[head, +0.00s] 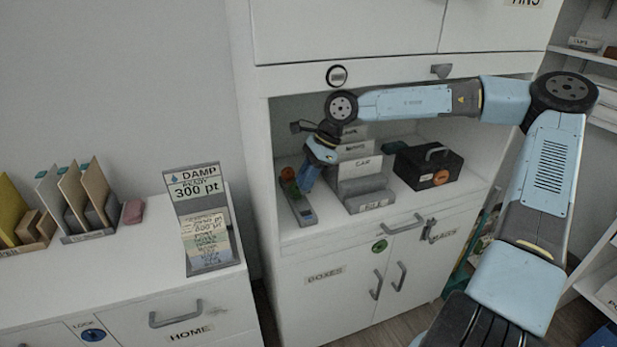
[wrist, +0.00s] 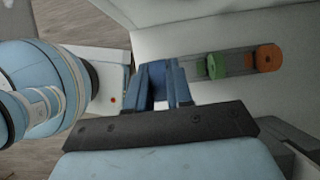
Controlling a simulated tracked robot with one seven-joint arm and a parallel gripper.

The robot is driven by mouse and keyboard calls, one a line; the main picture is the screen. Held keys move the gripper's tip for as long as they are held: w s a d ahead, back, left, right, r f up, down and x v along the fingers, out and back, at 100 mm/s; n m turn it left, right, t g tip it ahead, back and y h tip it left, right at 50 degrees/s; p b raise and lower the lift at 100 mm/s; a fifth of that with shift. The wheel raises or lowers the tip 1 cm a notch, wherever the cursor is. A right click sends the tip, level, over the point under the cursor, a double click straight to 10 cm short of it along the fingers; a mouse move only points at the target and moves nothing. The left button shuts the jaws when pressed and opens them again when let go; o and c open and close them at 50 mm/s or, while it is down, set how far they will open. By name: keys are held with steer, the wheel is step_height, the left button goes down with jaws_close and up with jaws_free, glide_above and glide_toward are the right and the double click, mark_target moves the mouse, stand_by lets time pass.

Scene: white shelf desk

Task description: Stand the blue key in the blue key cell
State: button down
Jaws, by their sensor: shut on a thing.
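My gripper (wrist: 166,92) is shut on the blue key, whose dark blue surface (wrist: 154,76) shows between the fingers in the wrist view. In the head view my gripper (head: 305,186) points down at the front part of a narrow grey key rack (head: 300,208) on the shelf. The rack also shows in the wrist view (wrist: 238,63), with a green key (wrist: 215,67) and an orange key (wrist: 268,57) standing in it. A small blue mark (head: 308,213) is on the rack's near end. The key's lower end is hidden, so I cannot tell whether it touches the cell.
Grey stepped holders with a CAR label (head: 365,188) stand right of the rack, then a black toolbox (head: 428,172). The cabinet's left wall is close to the rack. Card holders (head: 208,240) stand on the left desk.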

mark_target(306, 193)
steer(key=shift+d, duration=0.15)
steer(key=shift+a+f, duration=0.2)
steer(key=shift+f, duration=2.7)
steer(key=shift+s, duration=0.1)
steer(key=shift+f, duration=1.45)
steer(key=c, duration=0.9)
jaws_free()
steer(key=shift+d, duration=0.1)
